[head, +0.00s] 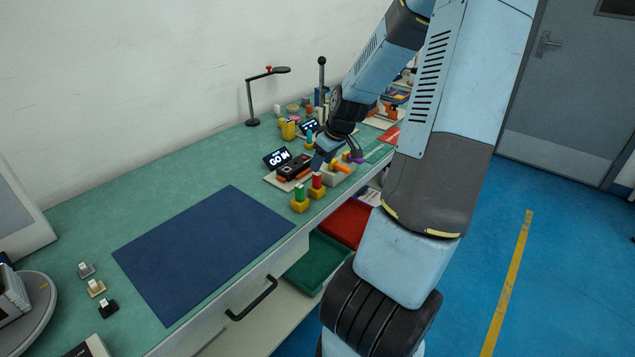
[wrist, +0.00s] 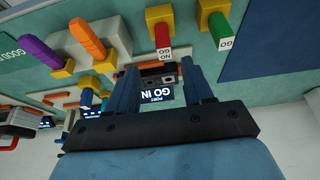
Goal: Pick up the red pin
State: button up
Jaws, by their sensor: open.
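The red pin (wrist: 162,37) has a white end marked "NO GO" and sits in a yellow block (wrist: 159,13) in the wrist view. It also shows upright in the head view (head: 317,180), at the front part of the green bench. My gripper (wrist: 160,65) is open and empty. In the wrist view its fingertips are just short of the red pin's labelled end, which lies between their lines; the depth between them is unclear. In the head view my gripper (head: 318,160) is behind the red pin and partly hidden by my arm.
A green pin (wrist: 220,30) marked "GO" stands in a yellow block close beside the red one. A "GO IN" display (head: 279,157), a black-and-orange device (head: 294,167) and orange and purple pegs are close by. The blue mat (head: 205,250) is clear.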

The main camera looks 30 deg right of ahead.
aim_at(318, 174)
jog(key=shift+s+a+x, duration=0.15)
jog(key=shift+x, duration=0.8)
jog(key=shift+s+a+x, duration=0.1)
jog(key=shift+a+x, duration=0.05)
jog(key=shift+x, duration=2)
jog(key=shift+c, duration=0.5)
grip_shut()
